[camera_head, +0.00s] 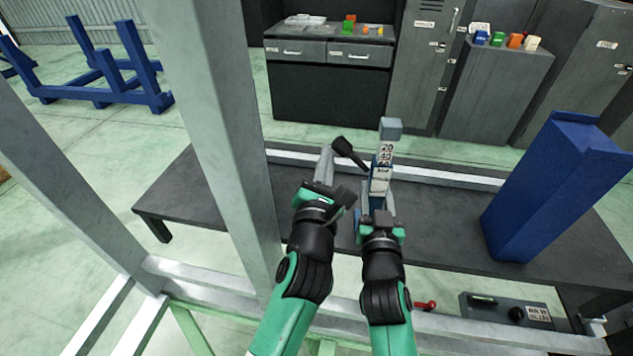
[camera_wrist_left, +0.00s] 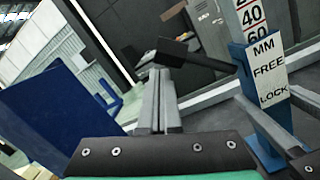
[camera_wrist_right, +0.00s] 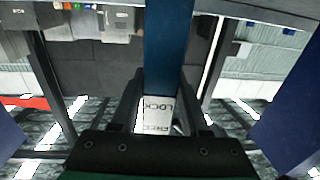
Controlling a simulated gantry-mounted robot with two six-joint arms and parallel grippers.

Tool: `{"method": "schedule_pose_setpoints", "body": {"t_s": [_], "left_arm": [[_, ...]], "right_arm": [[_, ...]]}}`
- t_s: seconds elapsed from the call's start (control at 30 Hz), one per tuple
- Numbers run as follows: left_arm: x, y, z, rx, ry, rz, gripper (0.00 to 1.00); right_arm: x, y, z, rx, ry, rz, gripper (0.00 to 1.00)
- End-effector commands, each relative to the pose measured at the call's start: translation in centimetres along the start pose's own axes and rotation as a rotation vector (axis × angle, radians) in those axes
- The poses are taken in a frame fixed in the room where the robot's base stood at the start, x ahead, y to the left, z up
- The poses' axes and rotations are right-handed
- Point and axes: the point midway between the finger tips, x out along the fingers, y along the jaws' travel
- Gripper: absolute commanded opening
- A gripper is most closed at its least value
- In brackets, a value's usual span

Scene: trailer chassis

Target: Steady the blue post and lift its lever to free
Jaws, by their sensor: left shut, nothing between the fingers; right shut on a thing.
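The blue post (camera_head: 373,186) stands upright, with a grey scale bar (camera_head: 390,130) rising from its top. Its white label reads MM, FREE, LOCK (camera_wrist_left: 268,70). The black lever (camera_head: 351,154) sticks out left from the post and slopes up to a thick end; it also shows in the left wrist view (camera_wrist_left: 210,59). My left gripper (camera_head: 326,160) is shut and empty, its tips close to the lever's thick end; I cannot tell whether they touch. My right gripper (camera_head: 377,200) is shut on the post low down, a finger on each side (camera_wrist_right: 158,105).
A dark bench (camera_head: 445,215) lies under the post. A large blue block (camera_head: 550,190) stands at its right. A grey upright beam (camera_head: 205,110) rises left of my arms.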

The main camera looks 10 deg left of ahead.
Motion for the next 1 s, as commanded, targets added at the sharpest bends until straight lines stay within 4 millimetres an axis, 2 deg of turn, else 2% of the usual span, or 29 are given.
{"method": "schedule_pose_setpoints", "body": {"t_s": [0.17, 0.6, 0.77, 1.0], "left_arm": [[0.8, 1.0, -3.1, 0.001, 0.004, 0.001, 0.00], [-7.6, 1.2, -2.6, 0.000, 0.000, -0.001, 0.00], [-8.9, 1.3, -2.6, 0.001, 0.001, 0.000, 0.00], [-9.1, 1.3, -2.6, 0.001, 0.002, 0.000, 0.00]], "right_arm": [[0.0, 0.0, 0.1, -0.001, -0.002, 0.001, 0.00], [0.0, 0.0, 0.1, 0.000, -0.002, 0.001, 0.00], [0.0, 0.0, 0.1, 0.000, -0.002, 0.001, 0.00], [0.0, 0.0, 0.1, 0.000, -0.002, 0.001, 0.00]]}}
